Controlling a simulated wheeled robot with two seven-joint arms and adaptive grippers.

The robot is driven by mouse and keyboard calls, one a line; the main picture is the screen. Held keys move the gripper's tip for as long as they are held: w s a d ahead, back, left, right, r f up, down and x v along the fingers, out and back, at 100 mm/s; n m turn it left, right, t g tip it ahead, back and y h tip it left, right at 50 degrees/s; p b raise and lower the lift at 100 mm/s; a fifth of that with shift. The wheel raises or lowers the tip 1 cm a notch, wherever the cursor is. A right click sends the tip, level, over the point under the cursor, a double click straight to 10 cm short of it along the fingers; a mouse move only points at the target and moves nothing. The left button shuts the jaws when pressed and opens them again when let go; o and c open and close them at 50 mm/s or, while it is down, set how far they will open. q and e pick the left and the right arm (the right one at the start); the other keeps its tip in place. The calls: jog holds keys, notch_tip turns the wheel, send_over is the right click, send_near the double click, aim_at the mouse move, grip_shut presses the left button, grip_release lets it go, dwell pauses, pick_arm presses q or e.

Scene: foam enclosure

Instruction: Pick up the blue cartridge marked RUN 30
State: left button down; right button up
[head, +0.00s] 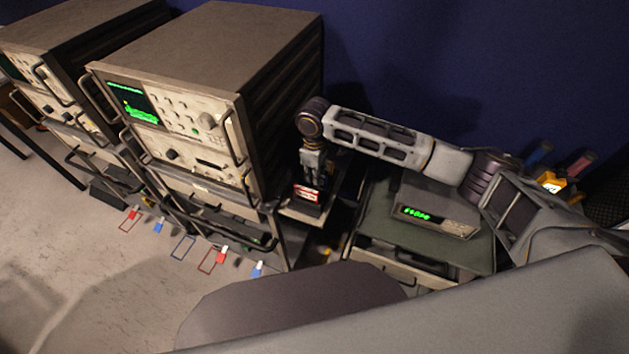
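Two small blue pieces with white parts are at the foot of the racks, one at the front right (257,269) and one farther left (158,227). They may be cartridges, but any marking on them is too small to read, so I cannot tell which is RUN 30. My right gripper (309,182) points down beside the nearer rack, at a dark block with a red and white label (306,194). Its fingers are small and dark, and I cannot tell whether they are open or touching the block. My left gripper is not in view.
The nearer instrument rack (215,50) has a green screen and protruding handles. Red pieces (221,256) and a blue outline (183,247) are on the floor. A grey box with a green display (437,213) sits on a green-topped cart (372,227).

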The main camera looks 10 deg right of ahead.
grip_shut()
jog(key=shift+r, duration=0.15)
jog(key=shift+r, duration=4.9)
